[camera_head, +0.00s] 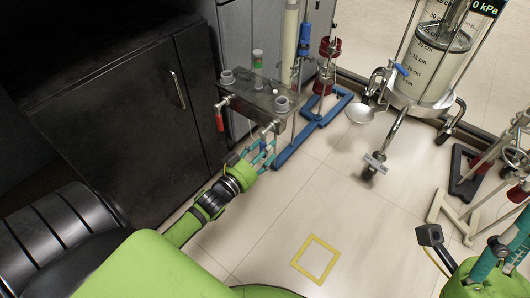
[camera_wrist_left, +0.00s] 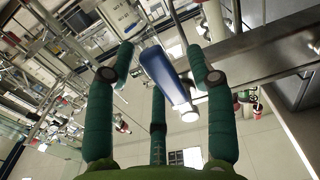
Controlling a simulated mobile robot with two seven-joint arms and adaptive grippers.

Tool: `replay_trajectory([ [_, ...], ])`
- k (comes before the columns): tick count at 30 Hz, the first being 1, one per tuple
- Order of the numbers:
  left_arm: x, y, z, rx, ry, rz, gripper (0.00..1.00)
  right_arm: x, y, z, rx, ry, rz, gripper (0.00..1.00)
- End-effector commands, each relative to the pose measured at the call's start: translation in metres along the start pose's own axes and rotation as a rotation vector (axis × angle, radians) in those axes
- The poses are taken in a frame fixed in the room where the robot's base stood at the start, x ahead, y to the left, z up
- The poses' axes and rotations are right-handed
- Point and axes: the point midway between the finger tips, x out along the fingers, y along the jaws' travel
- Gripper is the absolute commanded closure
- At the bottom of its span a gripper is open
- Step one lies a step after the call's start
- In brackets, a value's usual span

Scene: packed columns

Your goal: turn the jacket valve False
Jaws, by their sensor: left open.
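My left gripper (camera_head: 264,152) is at the front edge of a small metal block (camera_head: 258,95) with several ports on top. A blue valve handle (camera_wrist_left: 165,75) stands between its spread green fingers (camera_wrist_left: 160,85) in the left wrist view. The fingers are open and I see a gap on each side of the handle. In the head view the handle is mostly covered by the fingers. A red valve handle (camera_head: 219,122) hangs at the block's left end. My right gripper (camera_head: 508,246) is partly in view at the right edge; its fingers are cut off.
A black cabinet (camera_head: 125,120) stands close on the left of my left arm. Blue stand feet (camera_head: 312,130) lie behind the gripper. A wheeled frame with a glass column (camera_head: 437,60) stands at the back right. The floor around the yellow square (camera_head: 316,259) is clear.

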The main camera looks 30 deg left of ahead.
Motion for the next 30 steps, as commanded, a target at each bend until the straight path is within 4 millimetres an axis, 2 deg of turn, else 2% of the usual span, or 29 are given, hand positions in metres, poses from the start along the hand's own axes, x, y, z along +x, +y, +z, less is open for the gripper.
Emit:
replay_trajectory([
  [8, 0.002, 0.000, 0.000, 0.000, -0.001, 0.000, 0.46, 0.000, 0.001, 0.000, -0.001, 0.005, 0.002, 0.60],
  [9, 0.002, 0.000, 0.000, 0.000, -0.001, 0.000, 0.62, 0.000, 0.001, 0.000, -0.001, 0.005, 0.002, 0.60],
  [12, 0.002, 0.000, 0.000, 0.000, -0.001, 0.000, 1.00, 0.000, 0.001, 0.000, -0.001, 0.004, 0.002, 0.60],
  [23, 0.002, 0.001, -0.001, -0.021, -0.002, -0.001, 1.00, 0.003, 0.000, 0.000, -0.003, -0.005, -0.001, 0.60],
  [30, 0.002, 0.009, -0.005, -0.128, -0.003, -0.001, 1.00, 0.015, -0.010, 0.010, 0.003, -0.122, -0.028, 0.60],
])
